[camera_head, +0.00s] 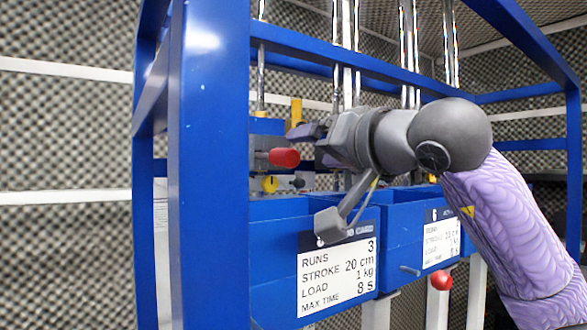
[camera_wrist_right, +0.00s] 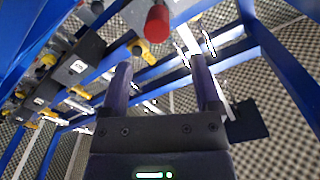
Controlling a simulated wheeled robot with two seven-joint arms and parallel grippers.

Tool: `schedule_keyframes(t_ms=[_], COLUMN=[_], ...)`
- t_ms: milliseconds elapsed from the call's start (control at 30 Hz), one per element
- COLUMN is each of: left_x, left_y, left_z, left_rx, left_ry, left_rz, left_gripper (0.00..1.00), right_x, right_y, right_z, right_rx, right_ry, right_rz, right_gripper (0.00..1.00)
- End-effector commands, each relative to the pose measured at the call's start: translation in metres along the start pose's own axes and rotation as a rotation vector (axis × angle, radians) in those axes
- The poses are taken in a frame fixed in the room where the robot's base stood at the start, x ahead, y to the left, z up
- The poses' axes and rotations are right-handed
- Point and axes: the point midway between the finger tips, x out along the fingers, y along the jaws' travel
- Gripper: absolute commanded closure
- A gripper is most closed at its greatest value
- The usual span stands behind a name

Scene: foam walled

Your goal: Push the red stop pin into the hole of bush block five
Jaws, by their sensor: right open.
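The red stop pin (camera_head: 284,157) sticks out sideways from a dark bush block (camera_head: 262,143) in the blue frame. In the right wrist view the red pin (camera_wrist_right: 157,24) is at the top, beyond the fingertips and in no contact with them. My right gripper (camera_head: 302,131) is close to the pin, slightly above and right of it in the head view. Its fingers (camera_wrist_right: 160,68) are apart with nothing between them. The hole and the pin's depth are hidden, and I cannot read the block's number. My left gripper is not in view.
A blue bin (camera_head: 270,220) with a "RUNS 3" label stands under the block; another blue bin (camera_head: 395,215), labelled 6, is to its right. A thick blue post (camera_head: 208,180) stands at left. A red knob (camera_head: 441,280) sits below. Yellow knobs (camera_wrist_right: 140,50) are near the pin.

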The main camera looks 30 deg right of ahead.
Motion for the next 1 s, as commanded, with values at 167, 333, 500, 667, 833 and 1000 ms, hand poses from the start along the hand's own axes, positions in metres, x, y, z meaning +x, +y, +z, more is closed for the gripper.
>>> schedule_keyframes(t_ms=[167,333,500,667,833,1000], left_x=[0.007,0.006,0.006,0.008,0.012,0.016], left_y=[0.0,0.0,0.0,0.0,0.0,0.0], left_z=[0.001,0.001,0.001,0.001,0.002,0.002], left_rx=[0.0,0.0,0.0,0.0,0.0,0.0], left_ry=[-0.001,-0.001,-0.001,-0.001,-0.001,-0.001], left_rz=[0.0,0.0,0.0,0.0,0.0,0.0], left_gripper=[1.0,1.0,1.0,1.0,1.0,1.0], right_x=[-0.019,-0.02,-0.02,-0.021,-0.027,-0.033], right_y=[0.0,-0.001,-0.001,-0.005,-0.014,-0.018], right_z=[0.0,-0.001,-0.001,-0.001,-0.002,-0.002], right_rx=[0.0,0.001,0.003,0.236,0.955,1.76], right_ry=[0.001,0.0,0.0,0.006,0.014,0.009], right_rz=[-0.001,-0.001,-0.001,-0.007,-0.025,-0.045], right_gripper=[0.19,0.19,0.27,0.61,0.97,1.0])
